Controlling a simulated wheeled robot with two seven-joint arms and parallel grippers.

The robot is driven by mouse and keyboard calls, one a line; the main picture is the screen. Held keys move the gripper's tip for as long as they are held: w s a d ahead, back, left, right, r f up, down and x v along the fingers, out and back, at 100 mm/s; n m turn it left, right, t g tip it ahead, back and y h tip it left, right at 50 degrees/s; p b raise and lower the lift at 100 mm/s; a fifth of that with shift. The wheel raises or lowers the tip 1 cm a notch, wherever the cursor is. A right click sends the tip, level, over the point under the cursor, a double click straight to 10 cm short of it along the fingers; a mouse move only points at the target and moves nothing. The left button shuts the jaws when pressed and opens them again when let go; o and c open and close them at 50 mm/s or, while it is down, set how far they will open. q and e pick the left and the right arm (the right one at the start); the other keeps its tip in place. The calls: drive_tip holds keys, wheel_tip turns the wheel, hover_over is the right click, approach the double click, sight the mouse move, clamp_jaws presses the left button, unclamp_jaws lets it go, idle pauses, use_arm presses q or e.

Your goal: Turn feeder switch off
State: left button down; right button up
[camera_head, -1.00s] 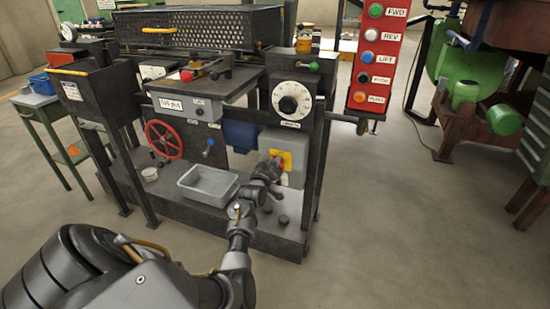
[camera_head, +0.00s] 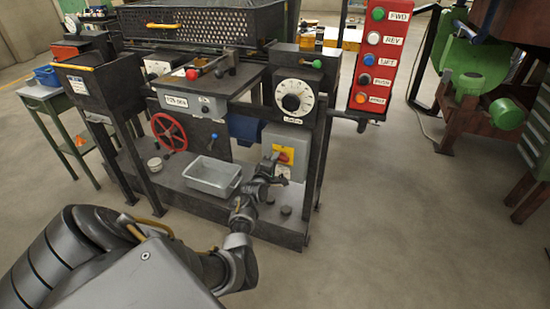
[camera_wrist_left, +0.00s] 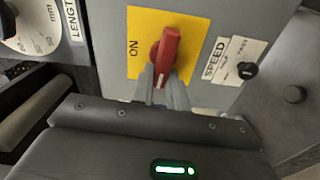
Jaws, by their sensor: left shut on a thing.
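The feeder switch is a red rotary handle (camera_wrist_left: 167,52) on a yellow plate (camera_wrist_left: 196,34) fixed to a grey box (camera_wrist_left: 106,30). The word ON stands on the plate, left of the handle in the left wrist view. The handle points roughly up and down there, slightly tilted. My left gripper (camera_wrist_left: 161,88) has its fingers shut around the handle's lower end. In the head view the handle (camera_head: 285,157) shows small on the grey box (camera_head: 299,145), with my left gripper (camera_head: 273,165) at its left. My right gripper is in neither view.
A SPEED label and black knob (camera_wrist_left: 247,70) sit right of the switch. The large dial (camera_head: 294,98) is above. A grey tray (camera_head: 212,178) and red handwheel (camera_head: 169,132) lie left. A red button panel (camera_head: 384,65) hangs at right. The front right floor is clear.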

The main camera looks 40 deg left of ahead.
use_arm(q)
drive_tip(key=shift+n, duration=0.5)
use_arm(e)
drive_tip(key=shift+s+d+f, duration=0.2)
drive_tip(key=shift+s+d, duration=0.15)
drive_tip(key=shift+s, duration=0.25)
use_arm(q)
drive_tip(key=shift+f, duration=0.1)
drive_tip(key=c, duration=1.4)
unclamp_jaws()
